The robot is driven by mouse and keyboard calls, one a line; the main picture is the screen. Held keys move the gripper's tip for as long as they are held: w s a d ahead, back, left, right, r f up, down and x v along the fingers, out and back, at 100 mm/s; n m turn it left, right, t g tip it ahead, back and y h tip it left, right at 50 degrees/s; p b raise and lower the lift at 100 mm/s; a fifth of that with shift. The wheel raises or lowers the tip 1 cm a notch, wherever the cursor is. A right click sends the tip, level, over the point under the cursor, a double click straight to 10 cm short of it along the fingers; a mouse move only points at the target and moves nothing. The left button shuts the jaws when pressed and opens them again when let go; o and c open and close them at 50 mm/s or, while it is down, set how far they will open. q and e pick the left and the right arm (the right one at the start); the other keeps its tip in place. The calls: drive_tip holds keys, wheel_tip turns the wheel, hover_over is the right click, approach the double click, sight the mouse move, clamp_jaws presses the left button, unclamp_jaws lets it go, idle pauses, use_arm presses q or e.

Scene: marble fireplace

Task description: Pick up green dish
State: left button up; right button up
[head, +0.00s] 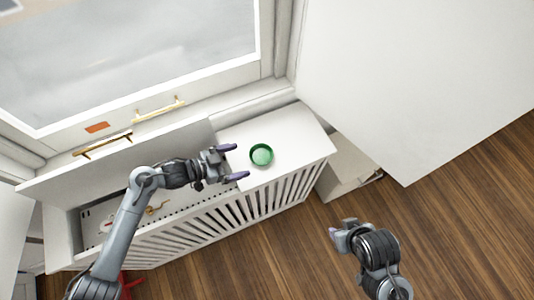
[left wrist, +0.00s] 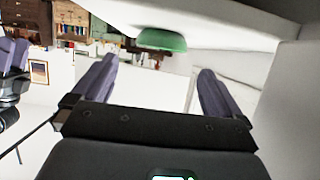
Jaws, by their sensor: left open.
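The green dish (head: 261,155) is a small round bowl on the white top (head: 300,130) of a slatted cabinet, in the middle of the head view. My left gripper (head: 234,162) is open and empty, just left of the dish, with its fingers pointing toward it. In the left wrist view the dish (left wrist: 162,40) shows ahead, between and beyond the two spread fingertips (left wrist: 158,75). The fingers look apart from the dish. My right gripper (head: 338,229) is at the lower right over the floor, away from the dish; its jaws are not clear.
Left of the dish the cabinet has an open compartment (head: 85,215) with small items inside and a raised white panel (head: 130,160). Gold handles (head: 158,108) are on the window frame behind. A large white panel (head: 410,80) stands at right. Wooden floor (head: 440,210) lies in front.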

sight(269, 152)
use_arm(q)
drive_tip(key=x, duration=0.3)
drive_tip(key=shift+b+x, duration=1.1)
drive_tip(key=shift+x, duration=1.6)
drive_tip(key=shift+a, duration=0.1)
drive_tip(key=shift+r, duration=0.1)
drive_tip(key=c, duration=0.9)
